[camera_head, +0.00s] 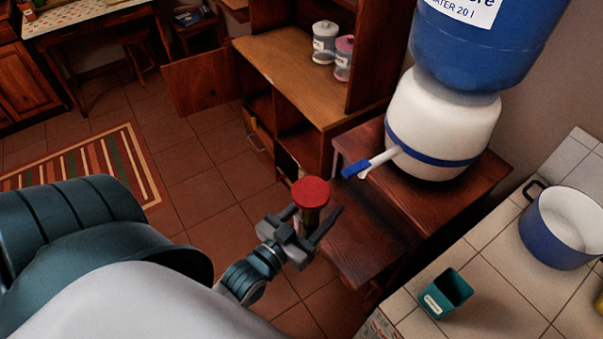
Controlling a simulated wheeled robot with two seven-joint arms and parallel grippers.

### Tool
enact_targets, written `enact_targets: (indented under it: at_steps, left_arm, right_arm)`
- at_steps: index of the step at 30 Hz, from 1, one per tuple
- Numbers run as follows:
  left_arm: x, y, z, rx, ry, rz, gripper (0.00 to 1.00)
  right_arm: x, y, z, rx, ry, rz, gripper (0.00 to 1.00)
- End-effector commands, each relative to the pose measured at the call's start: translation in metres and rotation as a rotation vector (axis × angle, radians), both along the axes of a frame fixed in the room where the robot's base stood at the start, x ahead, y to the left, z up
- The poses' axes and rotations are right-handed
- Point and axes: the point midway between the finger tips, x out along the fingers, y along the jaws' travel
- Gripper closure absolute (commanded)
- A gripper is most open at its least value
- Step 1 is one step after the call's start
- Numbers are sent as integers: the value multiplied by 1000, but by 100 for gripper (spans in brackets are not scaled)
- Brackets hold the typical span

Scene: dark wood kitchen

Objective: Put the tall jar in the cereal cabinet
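The tall jar has a red lid (311,192) and a narrow brownish body, mostly hidden under the lid and behind the fingers. My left gripper (309,224) is around the jar's body and appears shut on it, holding it upright above the tiled floor. The likely cereal cabinet is the wooden cabinet (290,62) just beyond the jar. It has a light wooden counter and open compartments below, and a door (200,82) stands open on its left. The label inside cannot be read. My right gripper is not in view.
Two lidded canisters (324,44) (343,58) stand on the cabinet counter. A dark wooden stand (365,235) holds a water dispenser (440,120) to the right. A blue pot (560,235) and green container (446,293) sit on the tiled counter.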

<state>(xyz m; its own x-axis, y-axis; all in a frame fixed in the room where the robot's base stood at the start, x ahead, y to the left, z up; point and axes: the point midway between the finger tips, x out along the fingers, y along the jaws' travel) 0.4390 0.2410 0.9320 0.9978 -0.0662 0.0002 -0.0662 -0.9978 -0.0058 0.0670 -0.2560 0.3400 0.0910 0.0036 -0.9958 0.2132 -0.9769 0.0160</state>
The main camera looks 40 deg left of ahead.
Motion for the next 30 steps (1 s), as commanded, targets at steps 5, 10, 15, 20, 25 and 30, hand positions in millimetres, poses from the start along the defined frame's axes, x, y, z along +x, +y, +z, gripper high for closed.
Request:
enact_targets:
  at_steps: [5, 10, 15, 20, 25, 30]
  left_arm:
    - [14, -25, 44, -3, -12, 27, 77]
    - [18, -35, 76, -5, -9, 53, 77]
    - [18, -37, 90, -2, -4, 67, 77]
    - [18, -37, 91, -2, -1, 67, 77]
    - [18, -37, 91, -2, -2, 67, 77]
    - [18, -37, 91, -2, -2, 67, 77]
  right_arm:
    - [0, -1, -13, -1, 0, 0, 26]
    - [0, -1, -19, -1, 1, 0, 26]
    - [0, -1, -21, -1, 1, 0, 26]
    - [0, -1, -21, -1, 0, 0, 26]
    - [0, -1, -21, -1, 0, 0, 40]
    - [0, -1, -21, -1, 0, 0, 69]
